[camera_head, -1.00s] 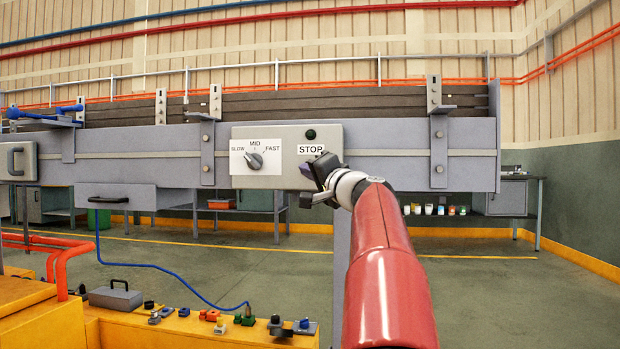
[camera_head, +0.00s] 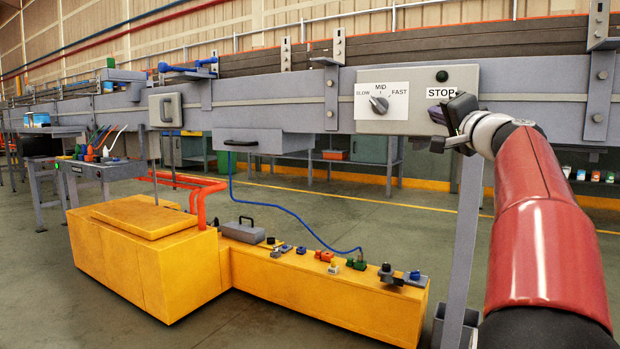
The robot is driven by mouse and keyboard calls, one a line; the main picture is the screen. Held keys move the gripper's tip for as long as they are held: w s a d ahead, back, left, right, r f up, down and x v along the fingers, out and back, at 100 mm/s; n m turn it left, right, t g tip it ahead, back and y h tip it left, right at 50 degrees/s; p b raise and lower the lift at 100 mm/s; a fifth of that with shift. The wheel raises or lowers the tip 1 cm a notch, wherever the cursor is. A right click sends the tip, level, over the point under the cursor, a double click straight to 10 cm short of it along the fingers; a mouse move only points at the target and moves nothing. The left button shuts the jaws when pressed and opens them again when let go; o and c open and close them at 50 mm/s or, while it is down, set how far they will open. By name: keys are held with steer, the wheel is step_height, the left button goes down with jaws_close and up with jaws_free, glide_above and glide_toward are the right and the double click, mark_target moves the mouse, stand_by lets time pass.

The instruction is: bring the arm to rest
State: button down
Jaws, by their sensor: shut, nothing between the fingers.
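My red arm (camera_head: 545,220) reaches up from the lower right. Its end, my dark gripper (camera_head: 439,121), is shut and empty, in front of the grey control panel (camera_head: 465,75). It is just below the STOP label (camera_head: 440,92) and hides the panel's lower right part, including whatever lies under that label. I cannot tell whether the fingers touch the panel. Left of it is a speed knob (camera_head: 379,104) on a white plate marked SLOW, MID, FAST. A dark green lamp (camera_head: 442,76) sits above the label.
The conveyor's grey side rail (camera_head: 270,105) runs across behind my gripper. A drawer box (camera_head: 262,141) hangs under it. A low yellow cabinet (camera_head: 180,255) with small parts on its extension stands front left. A grey post (camera_head: 465,230) stands beside my arm. Floor is open behind.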

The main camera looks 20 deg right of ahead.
steer(key=s+a+f+n+g+y+p, duration=0.1)
steer(key=a+f+n+g+p, duration=0.15)
steer(key=a+f, duration=0.45)
steer(key=s+a+f+n+g+y+p, duration=0.2)
steer(key=a+g, duration=0.1)
steer(key=a, duration=0.7)
steer(key=s+a+f+n+g+y+p, duration=0.1)
steer(key=a+f+n+g+p, duration=0.15)
steer(key=a+f, duration=0.45)
steer(key=s+a+f+n+g+h+p, duration=0.1)
steer(key=s+a+f+n+g+p, duration=0.1)
steer(key=s+f, duration=0.6)
steer(key=s+a+f+n+g+h+p, duration=0.1)
steer(key=s+a+f+g, duration=0.4)
steer(key=s, duration=0.9)
step_height(320, 180, down, 4)
steer(key=a+n+p, duration=0.1)
steer(key=a+n, duration=0.1)
steer(key=shift+a+f+n, duration=0.15)
steer(key=shift+a+n, duration=0.05)
steer(key=shift+n, duration=0.1)
